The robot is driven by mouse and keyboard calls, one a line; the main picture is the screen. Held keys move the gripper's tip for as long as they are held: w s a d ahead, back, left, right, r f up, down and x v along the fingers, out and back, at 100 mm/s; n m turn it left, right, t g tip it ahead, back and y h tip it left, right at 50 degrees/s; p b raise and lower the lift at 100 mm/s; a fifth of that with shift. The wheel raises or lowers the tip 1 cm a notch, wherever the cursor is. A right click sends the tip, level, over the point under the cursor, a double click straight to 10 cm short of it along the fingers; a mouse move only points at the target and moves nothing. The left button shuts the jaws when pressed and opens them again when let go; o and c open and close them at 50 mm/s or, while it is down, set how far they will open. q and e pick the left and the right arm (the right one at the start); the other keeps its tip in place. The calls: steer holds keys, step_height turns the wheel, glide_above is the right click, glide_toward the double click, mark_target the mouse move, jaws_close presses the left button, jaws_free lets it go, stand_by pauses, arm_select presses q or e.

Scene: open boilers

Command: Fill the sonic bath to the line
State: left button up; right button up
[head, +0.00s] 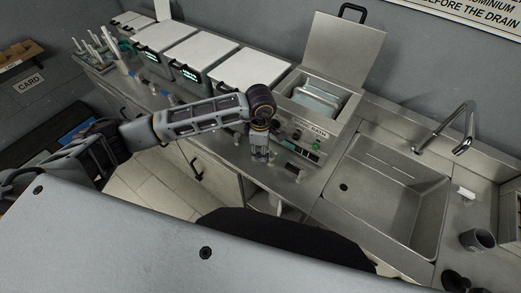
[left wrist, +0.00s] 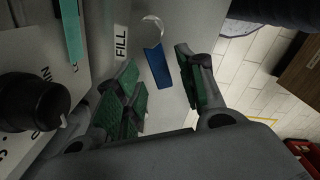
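The sonic bath (head: 318,97) stands on the steel counter with its lid (head: 343,48) raised. A pale metallic basket or liner shows inside; I cannot make out a water level or fill line. Its front panel has knobs and small lights (head: 317,145). My left gripper (head: 260,155) points down in front of this panel. In the left wrist view a blue lever (left wrist: 158,68) with a round silvery end lies beside a FILL label (left wrist: 121,43). My left gripper's green-padded fingers (left wrist: 158,86) are apart, with the lever between them in the picture; contact is not visible. My right gripper is out of view.
A black knob (left wrist: 32,100) is close to the left finger. A sink (head: 385,195) with a tap (head: 458,130) lies to the right, with a dark cup (head: 477,240) beyond. Several white-lidded units (head: 205,50) line the counter to the left.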

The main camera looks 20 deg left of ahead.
arm_select(q)
steer(key=shift+f, duration=0.65)
jaws_close()
